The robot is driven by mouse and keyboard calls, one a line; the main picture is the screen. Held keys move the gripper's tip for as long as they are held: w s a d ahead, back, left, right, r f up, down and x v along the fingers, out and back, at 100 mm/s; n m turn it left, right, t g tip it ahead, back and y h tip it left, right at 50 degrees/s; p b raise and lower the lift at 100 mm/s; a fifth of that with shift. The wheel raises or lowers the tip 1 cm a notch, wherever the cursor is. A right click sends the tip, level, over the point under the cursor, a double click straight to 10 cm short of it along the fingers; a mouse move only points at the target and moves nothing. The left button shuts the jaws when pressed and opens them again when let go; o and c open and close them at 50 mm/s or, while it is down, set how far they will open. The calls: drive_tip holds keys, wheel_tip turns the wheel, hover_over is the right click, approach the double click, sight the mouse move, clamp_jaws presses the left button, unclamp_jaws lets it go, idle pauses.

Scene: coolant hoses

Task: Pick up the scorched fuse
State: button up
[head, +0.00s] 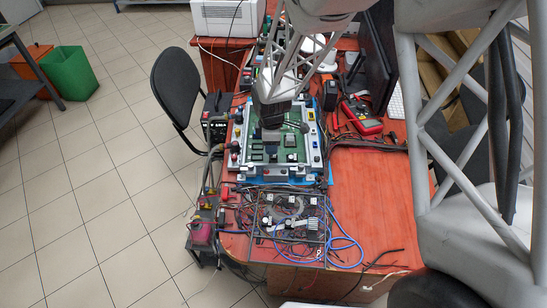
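My gripper (270,138) is dark and points down over a green circuit board (303,118) held in a metal frame on the orange desk. It covers part of the board, and its fingertips are too small and dark to show whether they are open or shut. Several small dark parts sit on the board, one just right of my gripper (290,141). I cannot make out which thing is the scorched fuse; it may be hidden or too small.
A flat rack of wires and blue cable (345,245) lies at the desk's front edge. A red multimeter (364,122) and a dark monitor (375,50) stand right of the board. A black chair (176,85) stands to the left.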

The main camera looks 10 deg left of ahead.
sight(273, 157)
idle(0.3)
drive_tip(key=shift+f, duration=2.6)
drive_tip(key=shift+c, duration=0.3)
drive_tip(key=c, duration=0.6)
